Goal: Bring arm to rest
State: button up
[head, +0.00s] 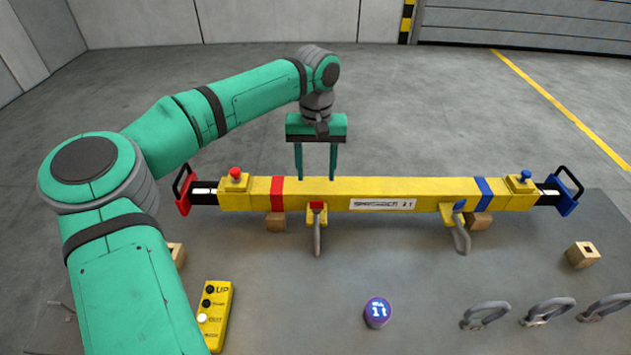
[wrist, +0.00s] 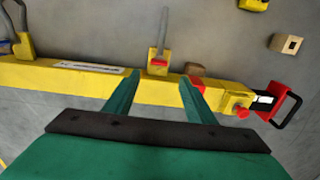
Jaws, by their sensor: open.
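My gripper (head: 316,172) is at the end of my green arm, pointing down, with its two green fingers apart and nothing between them. In the head view its fingertips are just behind or above the yellow beam (head: 330,207), between the red band (head: 277,193) and the white label (head: 383,204); I cannot tell if they touch it. In the wrist view the fingers (wrist: 158,85) overlap the beam near its red end. The beam has a red handle (head: 184,191) at the left and a blue handle (head: 568,190) at the right.
The beam rests on wooden blocks (head: 479,221) on a grey table (head: 340,275). Grey clamp levers (head: 317,236) hang at its front. A yellow button box (head: 215,315), a purple round piece (head: 377,312) and several grey hooks (head: 548,311) lie nearer. Open floor lies behind.

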jog(key=shift+d+r, duration=0.15)
jog(key=shift+r, duration=0.4)
jog(key=shift+s, duration=0.1)
